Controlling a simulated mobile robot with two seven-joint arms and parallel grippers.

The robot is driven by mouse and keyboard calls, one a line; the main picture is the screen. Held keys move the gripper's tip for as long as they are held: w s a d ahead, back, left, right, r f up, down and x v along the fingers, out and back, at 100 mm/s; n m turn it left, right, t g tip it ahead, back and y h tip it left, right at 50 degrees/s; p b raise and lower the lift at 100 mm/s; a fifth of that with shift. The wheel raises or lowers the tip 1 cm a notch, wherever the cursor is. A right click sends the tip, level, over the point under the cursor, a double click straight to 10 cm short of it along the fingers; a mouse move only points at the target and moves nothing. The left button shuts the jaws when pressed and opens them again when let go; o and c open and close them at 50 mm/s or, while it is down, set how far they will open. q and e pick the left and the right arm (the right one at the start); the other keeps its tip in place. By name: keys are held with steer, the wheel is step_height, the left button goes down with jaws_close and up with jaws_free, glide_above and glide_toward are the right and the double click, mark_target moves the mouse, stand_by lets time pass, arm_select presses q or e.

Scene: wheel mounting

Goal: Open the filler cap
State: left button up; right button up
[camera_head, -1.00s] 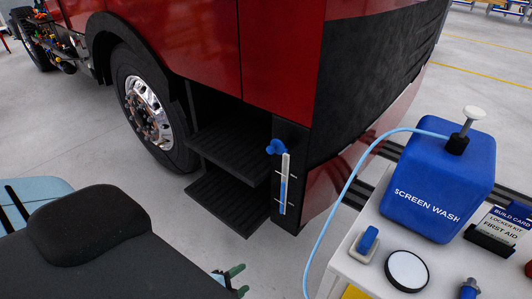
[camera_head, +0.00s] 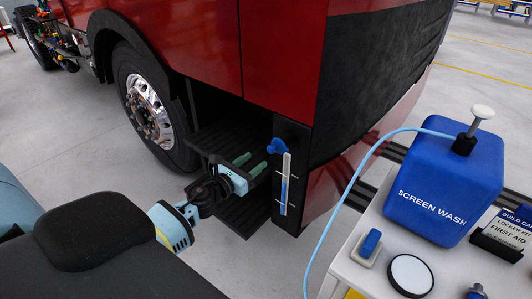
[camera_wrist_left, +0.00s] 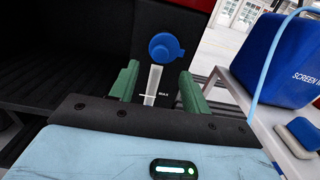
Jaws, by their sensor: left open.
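The blue filler cap (camera_head: 276,146) sits on the truck's dark corner panel, at the top of a clear level tube (camera_head: 284,185) with blue liquid and a MAX mark. In the left wrist view the cap (camera_wrist_left: 166,47) shows as a round blue disc with a side tab, ahead of and above the fingertips. My left gripper (camera_head: 250,167) is open, with green fingers pointing toward the panel, just left of and slightly below the cap. In the left wrist view its fingers (camera_wrist_left: 160,86) stand apart with nothing between them that they touch. My right gripper is not in view.
The red truck has black steps (camera_head: 215,140) behind my left gripper and a front wheel (camera_head: 150,105). At right, a white cart (camera_head: 345,270) carries a blue screen wash container (camera_head: 440,185) with a light blue hose (camera_head: 352,180) hanging down in front of the truck.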

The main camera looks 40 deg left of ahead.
mark_target(270, 150)
arm_select(q)
steer(key=shift+w+d, duration=0.15)
steer(key=shift+w, duration=1.55)
steer(key=shift+w+d, duration=0.15)
steer(key=shift+w, duration=1.55)
steer(key=c, duration=1)
